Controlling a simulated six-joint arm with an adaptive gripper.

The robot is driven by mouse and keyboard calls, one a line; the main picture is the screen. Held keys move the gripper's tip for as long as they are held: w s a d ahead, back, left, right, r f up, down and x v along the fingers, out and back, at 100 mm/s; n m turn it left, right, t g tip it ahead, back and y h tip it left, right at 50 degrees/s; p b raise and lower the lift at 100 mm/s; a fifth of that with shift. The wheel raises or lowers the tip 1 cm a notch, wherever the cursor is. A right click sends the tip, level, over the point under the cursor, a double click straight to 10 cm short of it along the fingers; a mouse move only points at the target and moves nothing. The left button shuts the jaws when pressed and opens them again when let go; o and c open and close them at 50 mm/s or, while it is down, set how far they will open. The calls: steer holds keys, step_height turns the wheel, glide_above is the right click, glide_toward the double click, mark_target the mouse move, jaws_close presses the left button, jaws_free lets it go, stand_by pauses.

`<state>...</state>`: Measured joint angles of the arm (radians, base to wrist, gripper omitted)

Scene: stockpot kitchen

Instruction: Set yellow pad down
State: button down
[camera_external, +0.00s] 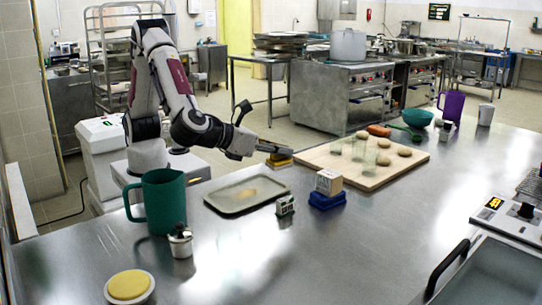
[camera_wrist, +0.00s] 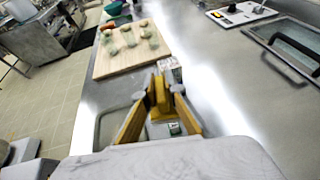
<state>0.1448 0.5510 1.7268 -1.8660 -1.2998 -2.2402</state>
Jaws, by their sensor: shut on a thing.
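The yellow pad (camera_external: 281,160) is at the tip of my gripper (camera_external: 277,152), beside the left end of the wooden board and above the metal table. In the wrist view my gripper (camera_wrist: 160,100) is shut on the yellow pad (camera_wrist: 158,92), which stands out between the two fingers. I cannot tell whether the pad touches the table.
A wooden board (camera_external: 388,175) with glasses and round buns lies to the right. A shallow tray (camera_external: 232,205) lies nearer the camera. A green pitcher (camera_external: 164,203) stands left. The table's front middle is clear.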

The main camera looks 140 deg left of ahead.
steer(key=s+d+m+t+h, duration=0.2)
steer(key=d+m+t, duration=0.2)
steer(key=d, duration=2.2)
steer(key=s+d+m+t+h, duration=0.1)
steer(key=s+d+m+t, duration=0.1)
steer(key=s+d, duration=0.45)
steer(key=s+d+m+t+h, duration=0.1)
steer(key=s+d, duration=0.2)
steer(key=d, duration=0.7)
steer(key=f, duration=0.5)
steer(key=shift+w+a, duration=0.1)
steer(key=shift+w, duration=0.1)
steer(key=shift+f, duration=3.1)
steer(key=shift+f, duration=1.85)
